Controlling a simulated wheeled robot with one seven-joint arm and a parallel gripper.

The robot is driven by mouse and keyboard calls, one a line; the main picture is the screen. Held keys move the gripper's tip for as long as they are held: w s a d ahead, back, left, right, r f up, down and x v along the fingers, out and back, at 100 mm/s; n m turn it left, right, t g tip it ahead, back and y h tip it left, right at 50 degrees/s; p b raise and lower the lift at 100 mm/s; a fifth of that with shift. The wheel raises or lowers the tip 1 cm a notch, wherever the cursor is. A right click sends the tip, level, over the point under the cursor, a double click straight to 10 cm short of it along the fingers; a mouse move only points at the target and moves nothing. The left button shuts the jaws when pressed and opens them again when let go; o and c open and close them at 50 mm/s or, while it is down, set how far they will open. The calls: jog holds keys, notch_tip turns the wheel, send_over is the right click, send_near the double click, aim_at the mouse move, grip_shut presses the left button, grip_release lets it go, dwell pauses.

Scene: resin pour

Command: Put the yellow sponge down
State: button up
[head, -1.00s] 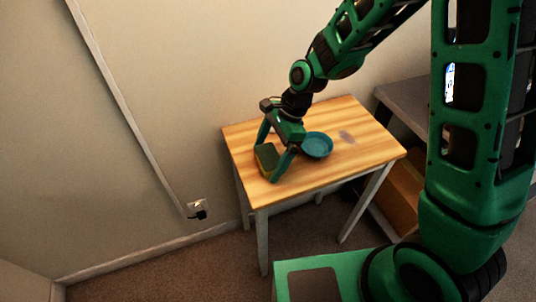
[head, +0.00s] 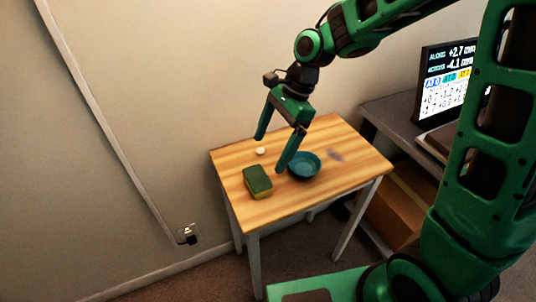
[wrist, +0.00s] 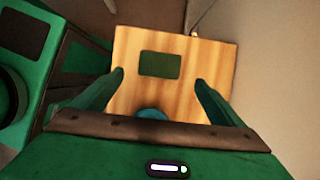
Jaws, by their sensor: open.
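The yellow sponge (head: 257,183) has a dark green top and a yellow side. It lies flat on the small wooden table (head: 322,185), near the table's left front part. In the wrist view the sponge's green top (wrist: 160,64) shows ahead of and between the fingers, apart from both. My gripper (head: 270,154) is open and empty. It is above the table, up and behind the sponge, and does not touch it.
A teal round bowl (head: 304,165) stands on the table right of the sponge. A small white round object (head: 261,151) lies near the back left edge. A grey desk (head: 400,121) with a monitor (head: 447,77) stands at the right. The table's front right is clear.

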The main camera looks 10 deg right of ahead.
jog(key=s+d+r+n+t+h, duration=0.1)
jog(key=s+d+r+n, duration=0.15)
jog(key=d, duration=0.75)
jog(key=s+d+r+n+t+h, duration=0.15)
jog(key=s+d, duration=0.25)
jog(key=d, duration=0.6)
jog(key=s+d+n+h, duration=0.1)
jog(key=s+d+n, duration=0.1)
jog(key=s+d, duration=0.3)
jog(key=s+d+n+g, duration=0.1)
jog(key=s+d+n, duration=0.1)
jog(key=s+d, duration=0.4)
jog(key=s+r, duration=0.1)
jog(key=s, duration=0.3)
jog(key=shift+s+d+h, duration=0.15)
jog(key=shift+s+h, duration=0.15)
jog(key=shift+h, duration=0.05)
jog(key=shift+w+f+g, duration=0.25)
jog(key=shift+w+f, duration=0.05)
jog(key=shift+w, duration=0.35)
jog(key=shift+o, duration=0.5)
